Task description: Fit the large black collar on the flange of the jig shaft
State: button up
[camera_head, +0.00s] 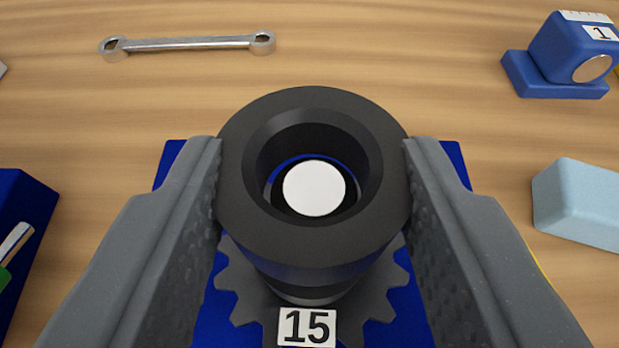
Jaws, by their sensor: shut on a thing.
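The large black collar (238,190) is between the two grey fingers of my gripper (313,150), which is shut on its left and right sides. Through its bore I see the white round top of the jig shaft (314,188), slightly below the bore's centre. A thin blue arc shows behind the shaft top. Under the collar is a dark gear-shaped part (243,305) with a white label "15", on a blue jig base (420,318). The collar hides the flange, so I cannot tell whether the two touch.
A silver wrench (188,44) lies at the back left of the wooden table. A blue block-like object labelled "1" (565,55) stands at the back right. A light blue block (580,203) is at the right. A dark blue container (22,215) is at the left edge.

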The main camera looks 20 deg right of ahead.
jog(key=shift+w+r, duration=0.1)
jog(key=shift+r, duration=0.05)
dwell(0.4)
jog(key=o, duration=1)
jog(key=shift+w+f, duration=0.1)
jog(key=shift+f, duration=0.1)
jog(key=shift+o, duration=0.2)
jog(key=shift+s+a, duration=0.1)
jog(key=shift+s, duration=0.1)
jog(key=v, duration=1.3)
jog(key=shift+s, duration=0.25)
